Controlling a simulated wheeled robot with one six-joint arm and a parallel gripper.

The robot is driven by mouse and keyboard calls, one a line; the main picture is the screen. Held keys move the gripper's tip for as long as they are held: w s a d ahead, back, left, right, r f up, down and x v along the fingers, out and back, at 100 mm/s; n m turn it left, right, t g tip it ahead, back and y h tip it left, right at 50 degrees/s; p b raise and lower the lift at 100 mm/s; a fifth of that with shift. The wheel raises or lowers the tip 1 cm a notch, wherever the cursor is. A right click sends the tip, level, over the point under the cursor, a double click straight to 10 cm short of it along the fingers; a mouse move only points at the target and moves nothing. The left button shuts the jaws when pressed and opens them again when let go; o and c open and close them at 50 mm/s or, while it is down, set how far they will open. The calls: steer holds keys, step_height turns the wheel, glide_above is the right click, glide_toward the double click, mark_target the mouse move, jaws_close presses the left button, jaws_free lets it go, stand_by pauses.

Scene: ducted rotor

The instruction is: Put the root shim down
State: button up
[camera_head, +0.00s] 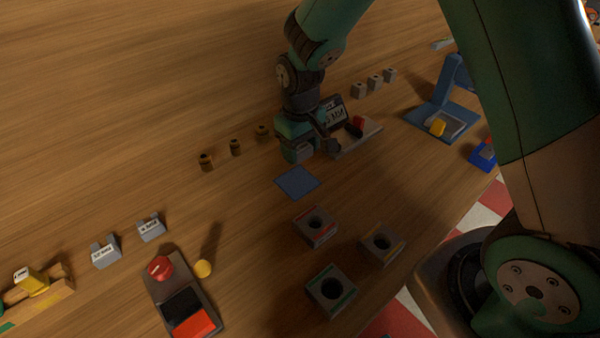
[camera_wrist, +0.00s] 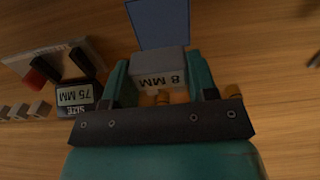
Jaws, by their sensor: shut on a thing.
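My gripper (camera_head: 298,146) is low over the table near a flat blue square (camera_head: 297,182). In the wrist view my gripper (camera_wrist: 161,76) has its two teal fingers closed on the sides of a grey block marked "8 MM" (camera_wrist: 160,68), which I take to be the root shim. The shim overlaps the near edge of the blue square (camera_wrist: 160,22) in the wrist view. In the head view the shim (camera_head: 303,154) shows only in part beneath my gripper. I cannot tell whether its underside touches anything.
A device with a "75 MM" display (camera_head: 334,113) stands close beside my gripper. Small brass cylinders (camera_head: 235,147) stand to the left. Grey blocks with round holes (camera_head: 315,227) stand in front. Two labelled grey blocks (camera_head: 105,251) and a red-button device (camera_head: 181,297) are farther left.

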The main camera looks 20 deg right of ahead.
mark_target(301, 185)
step_height(301, 185, down, 10)
steer(key=shift+r+p, duration=0.25)
steer(key=shift+p, duration=0.35)
steer(key=shift+f, duration=0.2)
steer(key=o, duration=0.9)
steer(key=shift+r, duration=0.1)
steer(key=shift+r, duration=0.1)
step_height(301, 185, up, 12)
steer(key=b, duration=0.2)
steer(key=shift+b, duration=0.3)
steer(key=s+a+r+n+y, duration=0.1)
steer(key=s+r, duration=0.4)
steer(key=s, duration=0.3)
steer(key=s+a+r+n+y, duration=0.1)
steer(key=s+a+r, duration=0.1)
steer(key=s+r, duration=0.3)
steer(key=s+a+r+n+y, duration=0.1)
steer(key=s+r, duration=0.4)
steer(key=s, duration=0.5)
steer(key=shift+s+a+r+n+y, duration=0.2)
steer(key=shift+s+a+n+y, duration=0.1)
steer(key=shift+a+y, duration=0.25)
